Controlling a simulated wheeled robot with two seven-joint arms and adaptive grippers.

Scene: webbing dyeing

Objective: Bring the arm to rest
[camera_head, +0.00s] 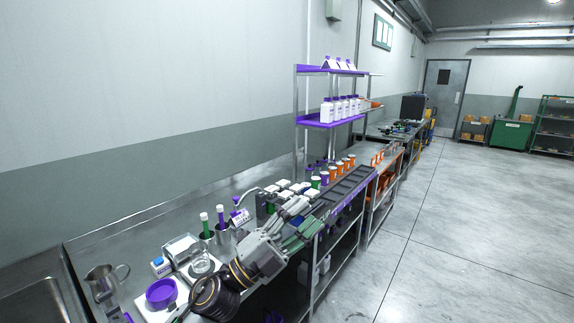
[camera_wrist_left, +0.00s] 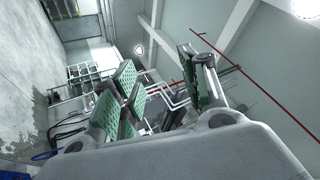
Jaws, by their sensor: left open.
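My left arm comes in from the bottom of the head view and reaches over the front of the steel bench (camera_head: 85,247). Its gripper (camera_head: 307,222) is tilted upward, with green pads on its fingers. In the left wrist view the two green-padded fingers (camera_wrist_left: 160,85) stand apart with nothing between them. The wrist camera looks toward the ceiling and far wall. My right gripper does not show in either view.
A shelf with purple boards (camera_head: 327,120) rises behind. The floor (camera_head: 460,240) at the right is clear.

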